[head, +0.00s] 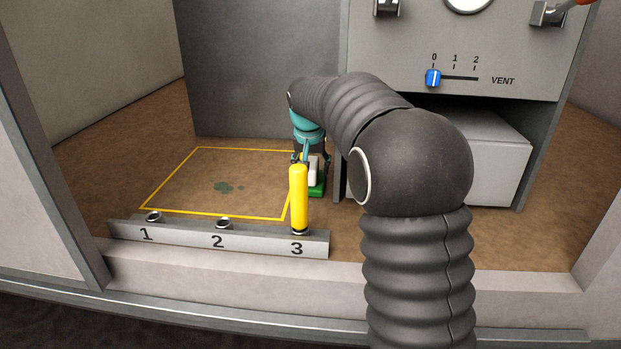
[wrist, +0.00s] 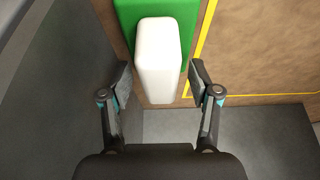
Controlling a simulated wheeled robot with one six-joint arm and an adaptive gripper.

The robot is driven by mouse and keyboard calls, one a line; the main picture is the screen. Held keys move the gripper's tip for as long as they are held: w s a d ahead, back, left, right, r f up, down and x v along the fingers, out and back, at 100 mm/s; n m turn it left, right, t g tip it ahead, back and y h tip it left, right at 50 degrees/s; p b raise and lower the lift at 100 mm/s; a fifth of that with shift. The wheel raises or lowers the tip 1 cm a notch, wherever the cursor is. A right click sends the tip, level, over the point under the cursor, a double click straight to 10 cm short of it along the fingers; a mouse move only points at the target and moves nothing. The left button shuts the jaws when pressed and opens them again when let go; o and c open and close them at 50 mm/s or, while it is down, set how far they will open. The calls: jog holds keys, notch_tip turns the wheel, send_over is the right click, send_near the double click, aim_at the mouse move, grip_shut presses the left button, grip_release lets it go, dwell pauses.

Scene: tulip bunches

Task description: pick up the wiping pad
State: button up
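The wiping pad is a green block (head: 318,188) with a white upright grip (head: 313,170). It stands on the brown floor just right of the yellow outline, partly hidden behind a yellow cylinder in the head view. In the wrist view the green base (wrist: 124,22) lies at the top, with the white grip (wrist: 158,55) on it. My gripper (wrist: 161,76) is open, one finger on each side of the white grip's near end, with visible gaps on both sides. In the head view my gripper (head: 308,158) points down at the pad, partly hidden.
The yellow cylinder (head: 299,196) stands in slot 3 of a grey numbered rack (head: 190,236); slots 1 and 2 look empty. A grey box (head: 480,160) and a vent panel (head: 470,45) stand at right.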

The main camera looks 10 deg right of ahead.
grip_shut()
jog(key=shift+r, duration=0.1)
notch_tip(320, 180, up, 10)
jog(key=shift+f+p, duration=0.1)
jog(key=shift+p, duration=0.75)
